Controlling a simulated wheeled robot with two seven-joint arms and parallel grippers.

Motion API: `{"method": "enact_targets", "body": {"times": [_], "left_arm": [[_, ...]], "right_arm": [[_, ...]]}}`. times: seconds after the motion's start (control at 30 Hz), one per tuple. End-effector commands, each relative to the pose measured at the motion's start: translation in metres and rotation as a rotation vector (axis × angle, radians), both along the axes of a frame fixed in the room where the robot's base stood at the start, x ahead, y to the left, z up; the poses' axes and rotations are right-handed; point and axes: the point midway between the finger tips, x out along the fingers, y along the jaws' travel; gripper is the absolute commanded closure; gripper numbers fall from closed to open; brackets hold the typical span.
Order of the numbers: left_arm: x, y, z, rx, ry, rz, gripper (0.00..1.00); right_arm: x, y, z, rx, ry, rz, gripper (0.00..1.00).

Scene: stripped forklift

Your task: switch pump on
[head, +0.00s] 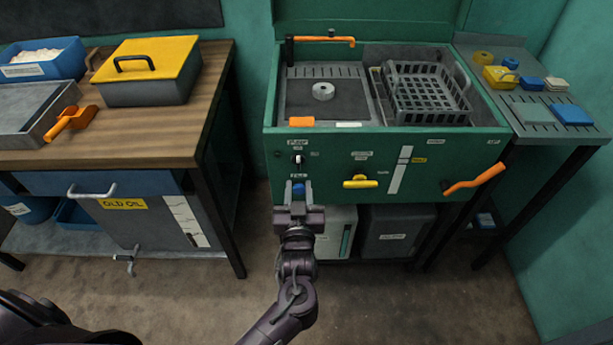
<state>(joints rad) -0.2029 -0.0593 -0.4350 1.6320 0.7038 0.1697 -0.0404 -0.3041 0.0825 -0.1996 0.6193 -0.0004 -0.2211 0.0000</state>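The green parts washer (400,145) stands against the back wall. On its front panel, at the left, is a small dark pump switch (298,159) with a white mark, under a label that seems to read PUMP. Its exact setting is too small to tell. Below it is a blue button or knob (298,187) with a small label above. My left gripper (298,188) is just in front of the panel, below the pump switch, its two fingers apart on either side of the blue knob in the picture. I cannot tell if they touch it. My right gripper is out of view.
The panel also bears a yellow handle (361,182) and an orange lever (474,179) sticking out at the right. A grey basket (426,92) sits in the washer. A wooden bench (150,135) stands at the left, a slatted side table (545,110) at the right. The floor in front is clear.

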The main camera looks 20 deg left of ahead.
Motion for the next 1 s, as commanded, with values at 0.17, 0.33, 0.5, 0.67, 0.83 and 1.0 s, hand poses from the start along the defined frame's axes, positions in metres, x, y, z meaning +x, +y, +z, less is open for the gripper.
{"method": "enact_targets", "body": {"times": [0.17, 0.33, 0.5, 0.67, 0.83, 1.0], "left_arm": [[0.029, 0.008, 0.001, 0.002, 0.001, -0.001, 0.69], [0.053, 0.015, 0.000, 0.001, 0.001, -0.003, 0.69], [0.064, 0.018, -0.001, 0.001, 0.004, -0.003, 0.69], [0.066, 0.019, -0.001, 0.000, 0.005, -0.003, 0.69], [0.066, 0.019, -0.001, 0.000, 0.005, -0.003, 0.76], [0.066, 0.019, -0.001, 0.000, 0.005, -0.003, 0.98]], "right_arm": [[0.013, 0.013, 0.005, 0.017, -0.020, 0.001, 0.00], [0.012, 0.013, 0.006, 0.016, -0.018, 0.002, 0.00], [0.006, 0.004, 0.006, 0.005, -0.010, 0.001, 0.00], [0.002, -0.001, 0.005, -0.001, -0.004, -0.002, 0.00], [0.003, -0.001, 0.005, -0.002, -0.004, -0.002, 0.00], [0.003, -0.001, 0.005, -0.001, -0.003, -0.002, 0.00]]}}
